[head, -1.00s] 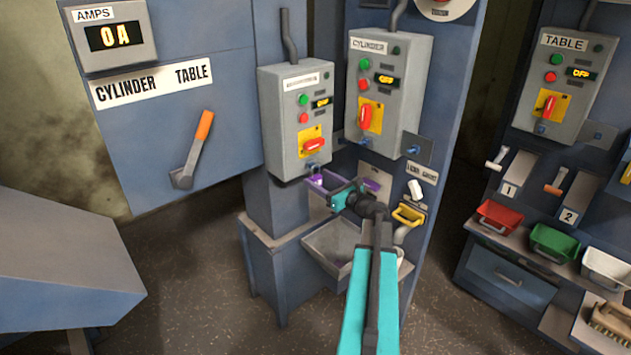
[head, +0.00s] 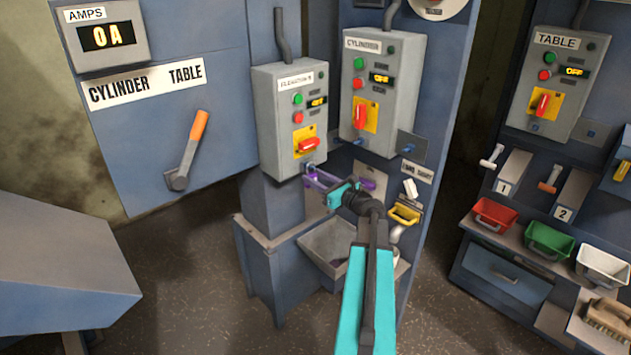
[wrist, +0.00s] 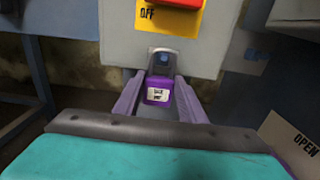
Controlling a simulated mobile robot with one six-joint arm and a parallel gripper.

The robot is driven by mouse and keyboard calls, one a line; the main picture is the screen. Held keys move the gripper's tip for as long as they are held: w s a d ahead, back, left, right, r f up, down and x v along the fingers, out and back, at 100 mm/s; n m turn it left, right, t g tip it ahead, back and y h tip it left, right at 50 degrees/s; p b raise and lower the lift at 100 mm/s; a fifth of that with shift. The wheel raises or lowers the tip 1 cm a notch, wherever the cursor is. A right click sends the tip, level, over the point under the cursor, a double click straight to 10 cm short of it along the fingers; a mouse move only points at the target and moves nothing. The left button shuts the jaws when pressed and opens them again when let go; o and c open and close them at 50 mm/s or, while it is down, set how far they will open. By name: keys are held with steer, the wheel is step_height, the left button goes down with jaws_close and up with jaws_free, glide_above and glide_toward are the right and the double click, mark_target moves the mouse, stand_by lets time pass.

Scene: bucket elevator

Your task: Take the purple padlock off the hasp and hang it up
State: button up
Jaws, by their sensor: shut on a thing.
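The purple padlock (wrist: 158,90) with a white label is at the bottom edge of the elevator switch box (head: 290,120), in front of a dark tab with a blue spot (wrist: 163,60). My gripper (wrist: 158,98) has its two purple fingers on either side of the padlock body and is shut on it. In the head view my gripper (head: 316,181) reaches left to the underside of that box. The padlock is mostly hidden there by the fingers. I cannot tell whether its shackle is through the hasp.
The cylinder switch box (head: 380,95) stands to the right, above a white tag (head: 410,188) and a yellow-handled part (head: 404,214). A grey bin (head: 325,240) is below my gripper. Red (head: 494,214), green (head: 548,240) and white (head: 602,262) trays sit at the right.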

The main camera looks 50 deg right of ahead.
steer(key=shift+r, duration=0.3)
steer(key=s+a+b, duration=0.1)
steer(key=s+b, duration=0.2)
steer(key=s, duration=1.5)
steer(key=shift+a, duration=0.15)
steer(key=shift+r, duration=0.1)
steer(key=w+a+f+n+g+y, duration=0.1)
steer(key=w+a+f+n+y, duration=0.2)
steer(key=w+a, duration=0.8)
steer(key=w+a+n+y, duration=0.2)
steer(key=w+a+y, duration=0.3)
steer(key=w+a, duration=0.6)
steer(key=a+f+n+g+y, duration=0.1)
steer(key=a+n+g+y, duration=0.2)
steer(key=a, duration=1.2)
steer(key=w+a+f+n+g+y, duration=0.1)
steer(key=a+y, duration=0.4)
steer(key=a, duration=1.1)
steer(key=f+n+g, duration=0.1)
steer(key=n+g, duration=0.1)
steer(key=shift+a+f+n+g, duration=0.25)
steer(key=shift+f+n+g, duration=0.05)
steer(key=shift+n, duration=0.1)
steer(key=shift+w+d, duration=0.1)
steer(key=shift+d, duration=0.05)
